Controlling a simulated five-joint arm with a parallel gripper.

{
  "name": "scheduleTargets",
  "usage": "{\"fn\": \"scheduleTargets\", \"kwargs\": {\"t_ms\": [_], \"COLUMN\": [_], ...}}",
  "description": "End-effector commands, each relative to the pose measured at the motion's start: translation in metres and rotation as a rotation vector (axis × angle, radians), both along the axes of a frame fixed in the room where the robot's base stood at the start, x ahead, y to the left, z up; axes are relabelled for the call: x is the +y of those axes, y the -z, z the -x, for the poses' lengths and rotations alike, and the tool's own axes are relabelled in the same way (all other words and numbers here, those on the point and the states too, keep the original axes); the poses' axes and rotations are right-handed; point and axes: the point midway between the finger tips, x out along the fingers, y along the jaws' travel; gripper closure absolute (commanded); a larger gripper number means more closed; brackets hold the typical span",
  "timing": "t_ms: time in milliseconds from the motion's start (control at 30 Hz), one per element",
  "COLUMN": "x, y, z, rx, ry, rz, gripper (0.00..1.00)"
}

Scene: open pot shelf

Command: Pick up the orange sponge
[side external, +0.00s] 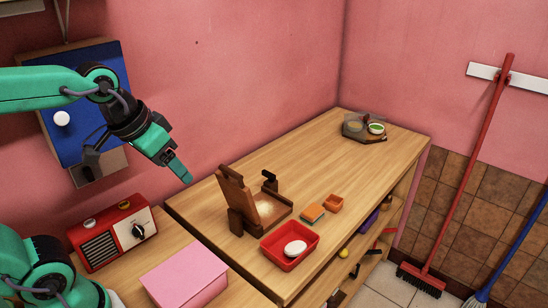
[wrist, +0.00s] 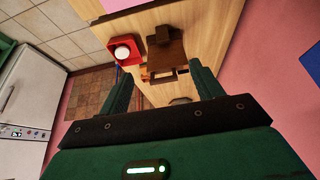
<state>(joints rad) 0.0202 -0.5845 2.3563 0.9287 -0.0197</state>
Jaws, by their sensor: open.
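The orange sponge (side external: 312,213) is a small block with a blue-grey side. It lies on the wooden counter, right of an open brown wooden box and behind a red tray. My gripper (side external: 186,180) is in the air above the left end of the counter, well left of the sponge and higher than it. Its two green fingers (wrist: 161,68) are apart in the wrist view, with nothing held between them. In the wrist view the wooden box hides part of the counter, and I cannot clearly make out the sponge.
The brown wooden box (side external: 234,206) with its raised lid stands between my gripper and the sponge. A red tray (side external: 268,252) holds a white round thing (side external: 295,248). A small orange container (side external: 333,203) is beside the sponge. A red radio (side external: 112,236) and pink box (side external: 185,274) are lower left.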

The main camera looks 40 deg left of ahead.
Motion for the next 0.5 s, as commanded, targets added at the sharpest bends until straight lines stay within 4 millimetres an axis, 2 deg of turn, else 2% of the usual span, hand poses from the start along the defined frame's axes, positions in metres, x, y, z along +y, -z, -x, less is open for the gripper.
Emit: {"fn": "scheduleTargets", "kwargs": {"t_ms": [233, 500], "x": [-0.009, -0.021], "y": [-0.011, -0.012], "z": [-0.049, -0.104], "rx": [0.061, 0.124], "ry": [0.004, 0.007], "rz": [0.007, 0.012], "gripper": [0.35, 0.35]}}
